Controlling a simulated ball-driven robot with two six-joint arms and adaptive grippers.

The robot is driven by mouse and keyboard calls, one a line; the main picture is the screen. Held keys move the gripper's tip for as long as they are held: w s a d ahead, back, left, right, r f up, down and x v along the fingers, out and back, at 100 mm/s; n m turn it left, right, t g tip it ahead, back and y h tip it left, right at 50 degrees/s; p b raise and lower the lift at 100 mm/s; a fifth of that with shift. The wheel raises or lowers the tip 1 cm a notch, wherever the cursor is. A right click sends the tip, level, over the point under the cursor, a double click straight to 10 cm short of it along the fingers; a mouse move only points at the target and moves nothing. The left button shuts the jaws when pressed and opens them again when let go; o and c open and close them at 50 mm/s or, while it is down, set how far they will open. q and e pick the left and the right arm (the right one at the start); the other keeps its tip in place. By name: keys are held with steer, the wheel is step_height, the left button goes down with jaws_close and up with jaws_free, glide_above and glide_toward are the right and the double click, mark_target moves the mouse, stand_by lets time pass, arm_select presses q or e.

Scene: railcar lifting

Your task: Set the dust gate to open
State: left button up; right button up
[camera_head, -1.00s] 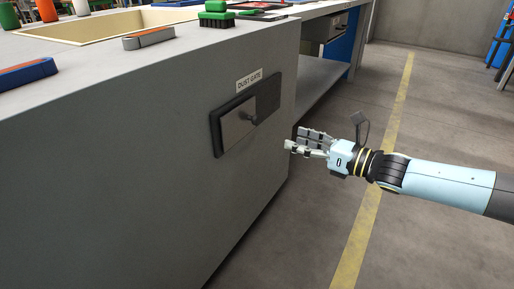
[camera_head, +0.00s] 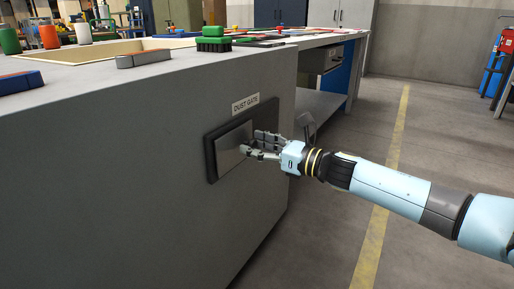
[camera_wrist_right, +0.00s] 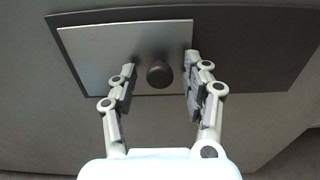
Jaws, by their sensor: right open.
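The dust gate is a silver sliding plate (camera_head: 230,150) in a dark frame (camera_head: 210,160) on the grey side of the bench, under a "DUST GATE" label (camera_head: 246,104). The plate covers the left part of the frame; the right part is dark. In the right wrist view the plate (camera_wrist_right: 110,50) carries a round dark knob (camera_wrist_right: 159,74) near its right lower edge. My right gripper (camera_head: 256,143) is open at the plate. Its two fingers stand on either side of the knob, apart from it as far as I can see.
The bench top (camera_head: 120,72) above holds a green brush (camera_head: 212,39), a grey and orange block (camera_head: 143,58) and a blue block (camera_head: 18,82). To the right the floor (camera_head: 330,215) is open, with a yellow line (camera_head: 385,190).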

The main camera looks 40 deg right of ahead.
jaws_close()
stand_by(0.4)
steer(key=shift+d+f, duration=0.1)
steer(key=shift+d, duration=0.1)
steer(key=w+d+b, duration=0.1)
steer(key=d+b, duration=0.1)
steer(key=d, duration=0.2)
steer(key=w+d+b, duration=0.2)
steer(key=d, duration=0.1)
steer(key=w+d+b, duration=0.1)
steer(key=d+b, duration=0.2)
steer(key=d, duration=0.1)
steer(key=shift+w+d+f, duration=0.2)
steer(key=shift+w+d, duration=0.1)
steer(key=shift+w, duration=0.1)
steer(key=shift+w+d+r, duration=0.1)
steer(key=shift+w+d, duration=0.15)
steer(key=shift+d, duration=0.3)
arm_select(q)
steer(key=w+t, duration=0.1)
steer(key=t, duration=0.1)
steer(key=w+d+f+t, duration=0.1)
steer(key=w+t, duration=0.3)
steer(key=shift+d+f+h, duration=0.3)
arm_select(e)
steer(key=shift+d+r, duration=0.15)
steer(key=shift+r, duration=0.05)
